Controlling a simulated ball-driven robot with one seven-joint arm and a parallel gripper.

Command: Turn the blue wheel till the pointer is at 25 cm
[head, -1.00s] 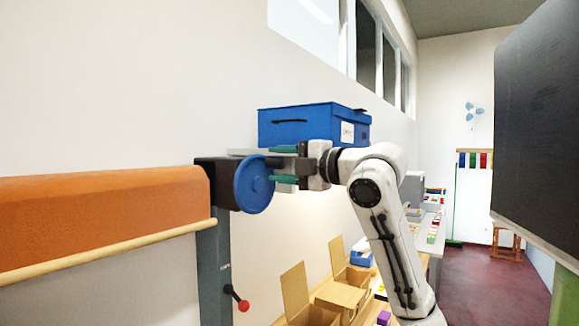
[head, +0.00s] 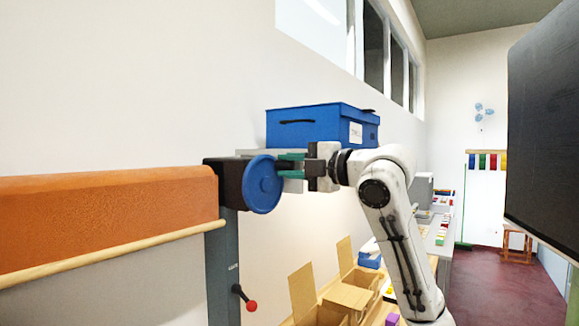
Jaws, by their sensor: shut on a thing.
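The blue wheel (head: 263,185) stands upright on a dark housing (head: 226,183) at the top of a grey post, left of centre in the head view. My gripper (head: 286,165) reaches in from the right. Its two green-tipped fingers are close together at the wheel's upper right edge, shut on the wheel. Exactly what lies between the fingers is hidden. I see no pointer and no readable centimetre scale in this view.
An orange padded panel (head: 100,222) with a wooden rail is left of the wheel. A red-knobbed lever (head: 250,304) sits lower on the post. A blue box (head: 310,127) is behind my gripper. Open cardboard boxes (head: 350,297) stand below; a dark board (head: 545,140) is at right.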

